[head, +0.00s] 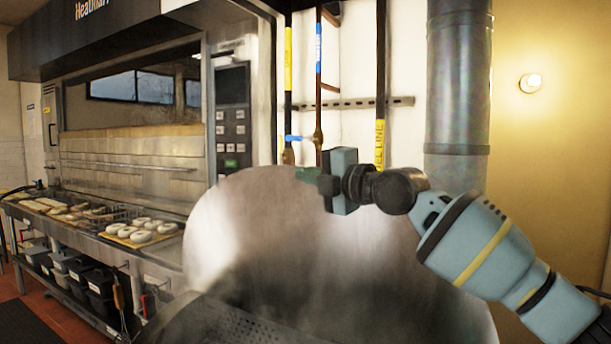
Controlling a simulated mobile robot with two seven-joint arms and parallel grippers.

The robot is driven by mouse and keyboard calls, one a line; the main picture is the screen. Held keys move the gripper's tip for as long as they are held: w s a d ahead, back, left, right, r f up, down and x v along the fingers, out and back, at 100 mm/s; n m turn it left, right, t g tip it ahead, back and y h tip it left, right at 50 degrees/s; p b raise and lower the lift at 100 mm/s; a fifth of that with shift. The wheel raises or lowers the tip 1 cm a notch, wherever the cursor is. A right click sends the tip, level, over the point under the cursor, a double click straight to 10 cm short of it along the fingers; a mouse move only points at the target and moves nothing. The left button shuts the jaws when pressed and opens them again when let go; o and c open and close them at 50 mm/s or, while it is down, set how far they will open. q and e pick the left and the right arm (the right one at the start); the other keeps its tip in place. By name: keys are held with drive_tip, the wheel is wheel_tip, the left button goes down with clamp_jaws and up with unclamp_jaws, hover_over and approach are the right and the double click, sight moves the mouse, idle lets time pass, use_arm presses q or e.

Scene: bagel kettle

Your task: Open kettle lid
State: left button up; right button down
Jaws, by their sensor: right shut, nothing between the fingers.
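The kettle lid (330,255) is a large round steel disc that fills the lower middle of the head view. It stands raised and steeply tilted, with its broad face toward me. Below it, part of the kettle (225,328) shows, with a perforated metal surface. My right gripper (306,175) is at the lid's upper edge, with its fingers pointing left. It is shut and holds nothing. I cannot tell whether it touches the lid. My left gripper is out of view.
On the left, a steel counter (165,255) carries boards with several bagels (142,231) in front of a large oven (130,155). Dark bins (98,285) sit below. Vertical pipes (380,80) and a thick grey duct (458,90) stand behind the lid.

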drive_tip(key=v, duration=0.7)
drive_tip(key=shift+s+b, duration=0.15)
drive_tip(key=shift+b, duration=0.15)
drive_tip(key=shift+d, duration=0.1)
